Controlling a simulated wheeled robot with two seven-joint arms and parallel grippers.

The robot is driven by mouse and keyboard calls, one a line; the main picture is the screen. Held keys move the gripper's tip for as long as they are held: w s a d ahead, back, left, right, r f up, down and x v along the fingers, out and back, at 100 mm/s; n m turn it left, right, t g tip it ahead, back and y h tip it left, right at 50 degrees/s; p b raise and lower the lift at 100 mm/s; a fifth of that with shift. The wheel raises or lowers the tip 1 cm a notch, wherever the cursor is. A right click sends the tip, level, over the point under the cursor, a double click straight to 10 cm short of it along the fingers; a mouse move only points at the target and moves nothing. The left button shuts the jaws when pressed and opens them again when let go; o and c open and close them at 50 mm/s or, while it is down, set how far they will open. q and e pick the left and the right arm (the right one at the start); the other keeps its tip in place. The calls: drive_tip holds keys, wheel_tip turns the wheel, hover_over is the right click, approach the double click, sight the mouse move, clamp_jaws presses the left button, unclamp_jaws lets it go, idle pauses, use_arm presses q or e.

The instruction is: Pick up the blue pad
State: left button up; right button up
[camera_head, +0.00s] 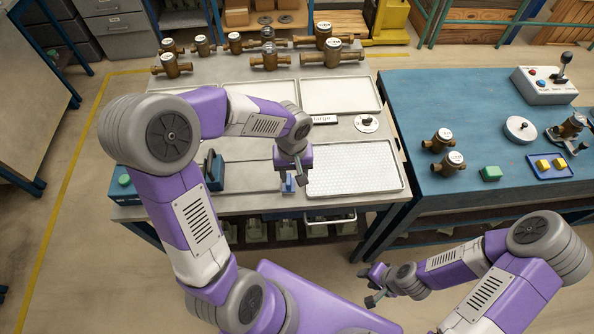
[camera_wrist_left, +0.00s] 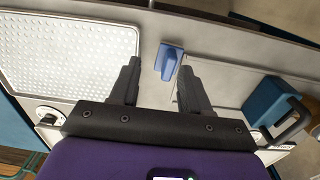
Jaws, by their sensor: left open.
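The blue pad (camera_head: 289,184) is a small blue block on the grey bench top near its front edge, left of the white dimpled tray. In the left wrist view the pad (camera_wrist_left: 168,61) lies just beyond the fingertips, within the gap between them. My left gripper (camera_head: 293,180) is open and empty, above the bench at the pad, partly hiding it in the head view. The fingers (camera_wrist_left: 158,78) are on either side of the pad's line, with no visible contact. My right gripper (camera_head: 373,285) looks open and empty, low in front of the benches.
The dimpled tray (camera_head: 352,190) is right of the pad. A blue device with a dark handle (camera_head: 214,170) stands to the left, also in the left wrist view (camera_wrist_left: 270,102). Brass meters (camera_head: 270,58) stand at the back. A blue table (camera_head: 430,105) with meters and buttons is right.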

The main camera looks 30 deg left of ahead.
sight(289, 181)
use_arm(q)
drive_tip(key=shift+w+a+r, duration=0.15)
drive_tip(key=shift+a+r, duration=0.15)
drive_tip(key=f, duration=0.4)
drive_tip(key=a+f+b, duration=0.1)
drive_tip(key=f, duration=0.2)
drive_tip(key=shift+a, duration=0.1)
clamp_jaws()
